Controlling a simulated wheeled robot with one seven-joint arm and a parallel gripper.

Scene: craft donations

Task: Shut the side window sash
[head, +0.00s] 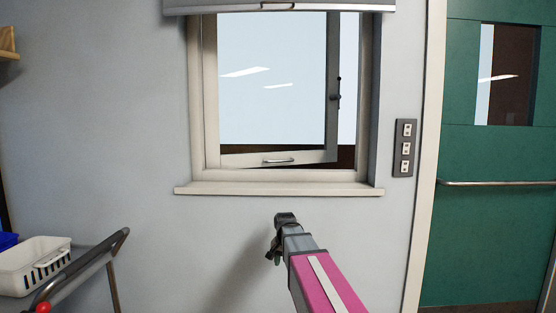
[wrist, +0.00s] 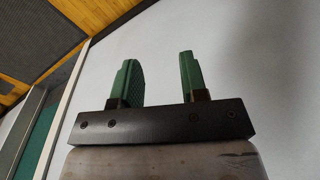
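The side window sash (head: 332,120) is a pale framed pane inside the window frame (head: 197,100). It stands ajar, with an open gap along its right side. A dark latch handle (head: 335,95) is on its right stile, and a small metal pull (head: 278,161) is on its bottom rail. My gripper (wrist: 155,60) has two green fingers set apart, with nothing between them, against a plain pale wall in the wrist view. In the head view my pink arm reaches up below the sill, and the fingers cannot be made out there. My gripper is not on the sash.
The window sill (head: 280,189) juts out below the window, and a blind (head: 280,6) hangs at its top. A switch panel (head: 404,148) and green door (head: 495,235) are to the right. A cart (head: 90,264) with a white basket (head: 35,265) stands lower left.

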